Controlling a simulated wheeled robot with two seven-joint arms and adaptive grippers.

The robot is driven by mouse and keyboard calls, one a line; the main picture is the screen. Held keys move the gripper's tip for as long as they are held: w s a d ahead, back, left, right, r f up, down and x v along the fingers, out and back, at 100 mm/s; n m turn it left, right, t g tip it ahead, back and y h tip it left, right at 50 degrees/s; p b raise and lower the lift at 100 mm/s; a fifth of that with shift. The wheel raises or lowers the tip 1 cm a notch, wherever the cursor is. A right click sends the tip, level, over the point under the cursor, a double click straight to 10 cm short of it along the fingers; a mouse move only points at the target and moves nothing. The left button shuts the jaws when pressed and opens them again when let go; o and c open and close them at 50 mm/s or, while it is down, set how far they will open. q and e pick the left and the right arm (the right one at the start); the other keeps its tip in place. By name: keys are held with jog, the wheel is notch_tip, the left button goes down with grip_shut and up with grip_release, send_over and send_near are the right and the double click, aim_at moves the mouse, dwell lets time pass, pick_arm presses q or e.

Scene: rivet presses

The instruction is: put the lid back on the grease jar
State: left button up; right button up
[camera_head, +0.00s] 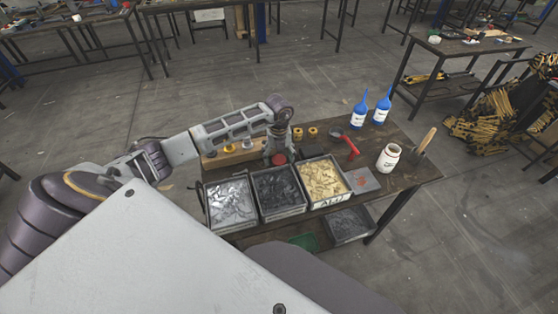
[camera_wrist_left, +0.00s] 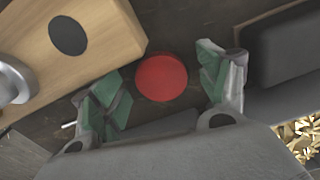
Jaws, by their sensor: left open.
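The grease jar (camera_head: 388,158) is a white jar standing upright toward the right end of the table. The lid, a round red disc (camera_head: 279,159), lies on the table behind the bins. My left gripper (camera_head: 277,147) is above the lid and pointing down. In the left wrist view the lid (camera_wrist_left: 162,78) shows between the green-padded fingers of the open gripper (camera_wrist_left: 163,86), with gaps on both sides. I cannot tell the height between fingertips and lid. My right gripper is out of view.
Bins of grey (camera_head: 230,204), dark (camera_head: 279,188) and yellowish parts (camera_head: 322,180) stand in front of the lid. A wooden block with holes (camera_wrist_left: 70,40) lies beside it.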

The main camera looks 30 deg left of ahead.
aim_at(279, 158)
pick_arm(q)
jog(key=shift+c, duration=0.2)
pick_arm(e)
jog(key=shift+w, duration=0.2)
pick_arm(q)
jog(key=c, duration=0.7)
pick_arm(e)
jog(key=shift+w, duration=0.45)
pick_arm(q)
jog(key=shift+r, duration=0.85)
notch_tip(279, 158, up, 7)
jog(key=shift+f+b, duration=0.1)
jog(key=shift+b, duration=0.2)
jog(key=shift+r, duration=0.8)
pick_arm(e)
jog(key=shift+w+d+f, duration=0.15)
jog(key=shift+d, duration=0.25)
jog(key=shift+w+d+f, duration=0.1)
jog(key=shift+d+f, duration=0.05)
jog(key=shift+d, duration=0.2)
